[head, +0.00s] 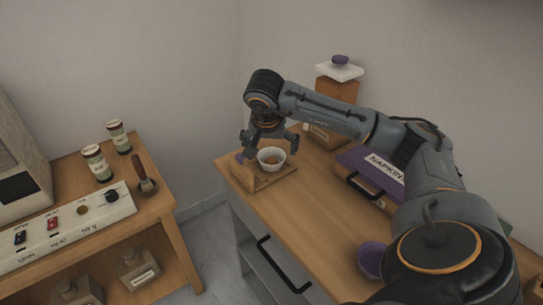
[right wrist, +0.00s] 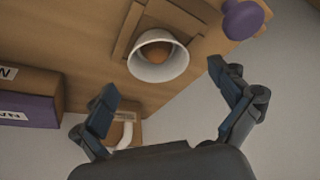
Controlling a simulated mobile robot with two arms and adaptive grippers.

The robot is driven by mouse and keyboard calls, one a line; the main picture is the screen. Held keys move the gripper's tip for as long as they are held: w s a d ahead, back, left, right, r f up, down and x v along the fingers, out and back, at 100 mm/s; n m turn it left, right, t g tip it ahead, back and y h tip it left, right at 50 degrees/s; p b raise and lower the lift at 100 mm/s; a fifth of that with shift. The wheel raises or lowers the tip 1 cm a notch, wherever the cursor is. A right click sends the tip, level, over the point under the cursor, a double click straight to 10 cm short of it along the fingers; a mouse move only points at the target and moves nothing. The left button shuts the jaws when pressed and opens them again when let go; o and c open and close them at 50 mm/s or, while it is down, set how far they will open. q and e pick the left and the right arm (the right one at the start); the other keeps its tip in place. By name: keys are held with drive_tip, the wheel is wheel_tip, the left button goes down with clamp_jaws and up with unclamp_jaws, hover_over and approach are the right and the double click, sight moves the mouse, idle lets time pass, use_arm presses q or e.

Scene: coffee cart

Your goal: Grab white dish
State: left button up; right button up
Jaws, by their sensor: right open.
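The white dish (head: 264,163) is a small round bowl with something brown inside. It stands in a wooden holder (head: 285,174) at the far left corner of the right-hand counter. My right gripper (head: 268,146) is open just above and behind the dish, with fingers spread to either side. In the right wrist view the dish (right wrist: 152,73) shows between and beyond the open fingertips (right wrist: 162,80), with nothing held. I cannot tell whether a finger touches it. My left gripper is not in view.
A purple knob (right wrist: 243,18) is beside the dish. A purple napkin box (head: 365,176) and a wooden container (head: 337,92) stand behind, with a purple bowl (head: 371,261) nearer. The counter's front middle is clear. Jars (head: 96,163) and a control panel (head: 65,228) are on the left cart.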

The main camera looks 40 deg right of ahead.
sight(272, 161)
drive_tip(key=x, duration=0.4)
drive_tip(key=shift+f, duration=0.25)
drive_tip(key=shift+r, duration=0.1)
drive_tip(key=c, duration=1.3)
drive_tip(key=shift+o, duration=0.2)
